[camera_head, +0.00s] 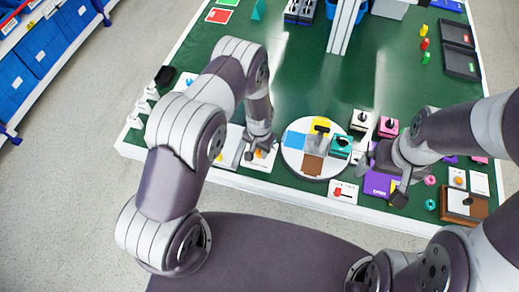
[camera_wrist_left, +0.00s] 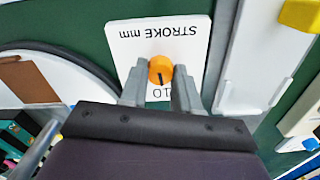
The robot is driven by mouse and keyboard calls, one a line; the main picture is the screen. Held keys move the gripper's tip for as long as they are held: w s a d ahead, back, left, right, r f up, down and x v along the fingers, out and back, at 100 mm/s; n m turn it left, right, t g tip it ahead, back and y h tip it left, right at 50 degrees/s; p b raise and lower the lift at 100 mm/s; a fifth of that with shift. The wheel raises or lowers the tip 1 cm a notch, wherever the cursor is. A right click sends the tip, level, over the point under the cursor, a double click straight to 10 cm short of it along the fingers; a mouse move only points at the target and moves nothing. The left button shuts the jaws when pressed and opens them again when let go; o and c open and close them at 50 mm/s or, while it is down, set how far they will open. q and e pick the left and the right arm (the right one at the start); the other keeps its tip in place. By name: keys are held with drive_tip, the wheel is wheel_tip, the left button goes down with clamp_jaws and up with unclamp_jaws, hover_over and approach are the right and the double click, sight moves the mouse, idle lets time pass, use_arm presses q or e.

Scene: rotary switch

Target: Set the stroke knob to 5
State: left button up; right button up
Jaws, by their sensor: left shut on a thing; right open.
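The stroke knob (camera_wrist_left: 160,68) is orange and sits on a white panel (camera_wrist_left: 180,34) labelled "STROKE mm", which appears upside down in the left wrist view. A short dark line on the knob points toward the bottom of that view, toward a printed "10". Other scale marks are hidden by my gripper. My left gripper (camera_wrist_left: 160,88) has one finger on each side of the knob and is shut on it. In the head view the knob (camera_head: 261,154) is small and partly hidden by my left gripper (camera_head: 257,148). My right gripper (camera_head: 398,188) is open over the right side of the table.
A round white turntable (camera_head: 293,166) with coloured sectors stands just right of the stroke panel. Small boxes with knobs, including a pink one (camera_head: 388,127), stand farther right. A purple box (camera_head: 378,184) is near my right gripper. The green table middle (camera_head: 290,85) is mostly clear.

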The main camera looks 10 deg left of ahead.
sight(259, 152)
use_arm(q)
drive_tip(key=n+b, duration=0.1)
drive_tip(key=n, duration=0.2)
drive_tip(key=shift+f, duration=0.15)
drive_tip(key=shift+s+n+b, duration=0.1)
drive_tip(key=shift+n+b, duration=0.7)
drive_tip(key=shift+n, duration=1.5)
drive_tip(key=o, duration=1.1)
drive_tip(key=shift+c, duration=0.2)
drive_tip(key=shift+r, duration=0.2)
wheel_tip(259, 152, up, 12)
drive_tip(key=b, duration=0.2)
drive_tip(key=shift+r, duration=0.25)
